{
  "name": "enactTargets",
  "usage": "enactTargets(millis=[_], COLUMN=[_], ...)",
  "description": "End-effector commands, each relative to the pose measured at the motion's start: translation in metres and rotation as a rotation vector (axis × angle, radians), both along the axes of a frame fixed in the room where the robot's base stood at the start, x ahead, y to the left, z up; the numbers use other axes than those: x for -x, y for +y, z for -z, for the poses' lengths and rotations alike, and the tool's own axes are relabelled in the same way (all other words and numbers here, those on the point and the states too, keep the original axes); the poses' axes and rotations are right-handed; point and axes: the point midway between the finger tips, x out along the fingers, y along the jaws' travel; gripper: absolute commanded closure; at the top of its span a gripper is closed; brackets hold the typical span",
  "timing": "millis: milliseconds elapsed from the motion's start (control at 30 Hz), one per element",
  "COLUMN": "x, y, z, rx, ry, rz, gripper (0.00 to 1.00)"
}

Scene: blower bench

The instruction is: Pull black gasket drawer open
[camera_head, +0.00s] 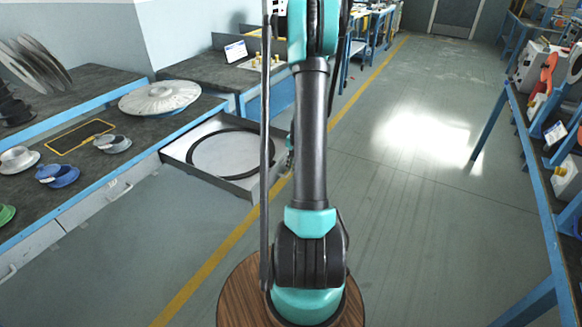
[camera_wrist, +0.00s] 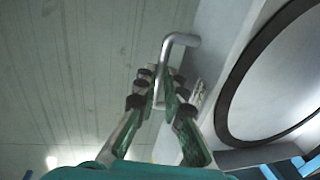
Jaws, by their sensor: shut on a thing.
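The drawer (camera_head: 205,187) is pulled out from the bench at the left in the head view. A large thin black ring gasket (camera_head: 190,152) lies flat inside it. In the wrist view the silver bar handle (camera_wrist: 184,38) stands out from the drawer's grey front (camera_wrist: 213,48). My gripper (camera_wrist: 160,88) is shut on the handle, with its fingers on both sides of the bar. The gasket (camera_wrist: 226,88) shows at the right of the wrist view, inside the drawer. In the head view my arm hides the gripper and the handle.
The bench (camera_head: 135,140) holds a large pale disc (camera_head: 160,97), a yellow-outlined area (camera_head: 80,136) and several flanged cups, one blue (camera_head: 57,174). A closed drawer front (camera_head: 105,200) lies below. Another blue-framed bench (camera_head: 545,185) stands right. The floor (camera_head: 420,200) between is clear.

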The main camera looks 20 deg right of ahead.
Motion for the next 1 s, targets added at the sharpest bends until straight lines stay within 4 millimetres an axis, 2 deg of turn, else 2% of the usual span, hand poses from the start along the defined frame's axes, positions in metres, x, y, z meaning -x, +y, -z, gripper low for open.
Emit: enactTargets(millis=[67,100,267,667,867,1000], x=[0.0,0.0,0.0,0.0,0.005,0.009], y=[0.0,0.0,0.0,-0.001,-0.003,-0.007], z=[0.0,0.0,0.0,-0.005,-0.029,-0.054], rx=[0.001,0.001,0.001,0.0,0.0,0.0], ry=[-0.001,-0.001,-0.001,0.0,0.0,0.0], rz=[0.0,0.0,0.0,0.0,0.001,0.001], gripper=[1.0,0.9,0.7,0.69,0.69,0.69])
